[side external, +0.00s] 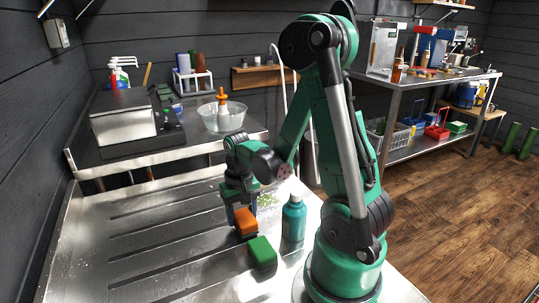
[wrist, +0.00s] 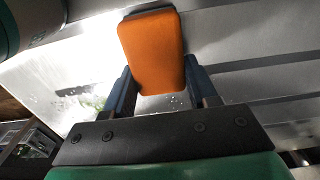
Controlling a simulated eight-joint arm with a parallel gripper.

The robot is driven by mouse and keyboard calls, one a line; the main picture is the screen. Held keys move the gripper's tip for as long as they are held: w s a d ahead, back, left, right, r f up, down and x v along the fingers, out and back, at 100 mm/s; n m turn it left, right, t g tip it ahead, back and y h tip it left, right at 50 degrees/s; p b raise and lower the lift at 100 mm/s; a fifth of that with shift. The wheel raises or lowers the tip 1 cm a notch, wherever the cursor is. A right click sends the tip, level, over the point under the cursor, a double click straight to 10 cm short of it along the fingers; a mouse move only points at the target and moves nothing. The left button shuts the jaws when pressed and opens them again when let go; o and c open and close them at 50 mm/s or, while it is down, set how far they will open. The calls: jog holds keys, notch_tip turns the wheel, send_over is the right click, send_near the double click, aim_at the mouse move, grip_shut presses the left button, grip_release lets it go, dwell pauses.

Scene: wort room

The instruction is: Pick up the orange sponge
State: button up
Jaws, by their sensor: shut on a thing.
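The orange sponge (side external: 245,222) is a small block with a dark layer along one face. My gripper (side external: 242,210) points down at the steel counter and is shut on the sponge. In the wrist view the sponge (wrist: 153,50) sits between the two dark blue fingers of my gripper (wrist: 160,88), and its dark layer shows at the far end. I cannot tell for sure whether the sponge touches the counter.
A green block (side external: 262,252) lies close in front of the sponge on the grooved steel counter (side external: 150,250). A teal bottle (side external: 294,220) with a white cap stands to the right. A clear bowl (side external: 222,117) is behind. The counter's left side is clear.

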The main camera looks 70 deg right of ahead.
aim_at(242, 212)
notch_tip(242, 212, up, 19)
jog(key=shift+r, duration=0.15)
dwell(0.4)
